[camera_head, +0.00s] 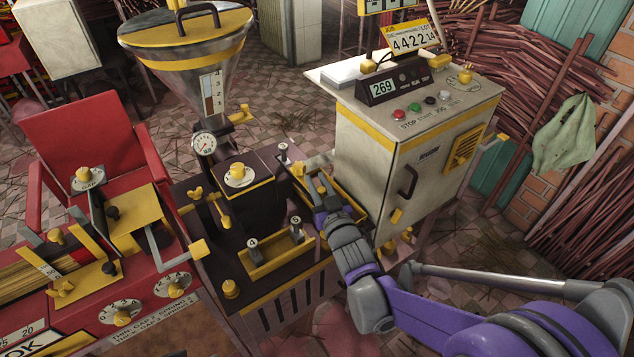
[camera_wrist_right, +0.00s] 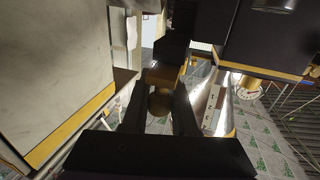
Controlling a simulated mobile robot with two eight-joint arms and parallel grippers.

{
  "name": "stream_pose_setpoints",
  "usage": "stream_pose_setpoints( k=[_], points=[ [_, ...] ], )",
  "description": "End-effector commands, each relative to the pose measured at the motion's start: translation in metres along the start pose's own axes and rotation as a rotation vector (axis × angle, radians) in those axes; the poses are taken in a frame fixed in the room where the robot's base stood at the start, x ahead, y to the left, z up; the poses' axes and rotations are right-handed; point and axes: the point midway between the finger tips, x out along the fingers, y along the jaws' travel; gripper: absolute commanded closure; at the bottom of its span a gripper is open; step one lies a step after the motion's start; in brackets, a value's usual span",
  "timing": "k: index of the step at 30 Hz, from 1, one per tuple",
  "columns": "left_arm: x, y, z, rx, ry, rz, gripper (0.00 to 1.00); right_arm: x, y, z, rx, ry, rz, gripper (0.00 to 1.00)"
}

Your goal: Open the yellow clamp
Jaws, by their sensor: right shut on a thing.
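The yellow clamp (camera_head: 298,169) shows as a small yellow piece at the back right of the black extruder, beside the grey cabinet. My right gripper (camera_head: 318,186) is at it, coming from the front right, and partly hides it. In the right wrist view a rounded, dull yellow end of the clamp (camera_wrist_right: 159,102) sits between the two dark fingers of my right gripper (camera_wrist_right: 160,113), which is shut on it. A yellow-orange block (camera_wrist_right: 161,74) lies just beyond it. How far the clamp is turned is hard to tell. My left gripper is not in view.
The grey control cabinet (camera_head: 405,150) stands close to the right of my right gripper. The clear hopper (camera_head: 192,75) with its gauge (camera_head: 204,143) rises behind left. A yellow-rimmed tray (camera_head: 275,265) lies in front. A red machine (camera_head: 100,315) stands at the left.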

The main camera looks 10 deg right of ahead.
Motion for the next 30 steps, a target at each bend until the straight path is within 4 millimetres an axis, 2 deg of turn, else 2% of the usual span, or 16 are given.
stream_pose_setpoints(
  k=[1, 2, 6, 17, 20, 30],
  points=[
    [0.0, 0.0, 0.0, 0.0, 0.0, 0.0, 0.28, 0.0, 0.0, 0.0, 0.0, 0.001, 0.0, 1.0],
    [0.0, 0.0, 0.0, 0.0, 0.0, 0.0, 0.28, 0.0, 0.0, 0.0, 0.0, 0.001, 0.0, 0.7],
    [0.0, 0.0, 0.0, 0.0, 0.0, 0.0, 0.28, 0.0, 0.0, 0.0, 0.0, 0.001, 0.0, 0.45],
    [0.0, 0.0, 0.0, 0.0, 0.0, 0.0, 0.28, -0.004, 0.0, -0.001, 0.0, 0.001, 0.0, 0.44],
    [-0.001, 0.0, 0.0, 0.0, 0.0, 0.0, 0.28, -0.016, 0.0, -0.001, -0.001, 0.001, 0.0, 0.44],
    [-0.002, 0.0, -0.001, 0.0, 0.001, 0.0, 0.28, -0.083, 0.0, -0.001, 0.0, 0.001, 0.0, 0.44]
  ],
)
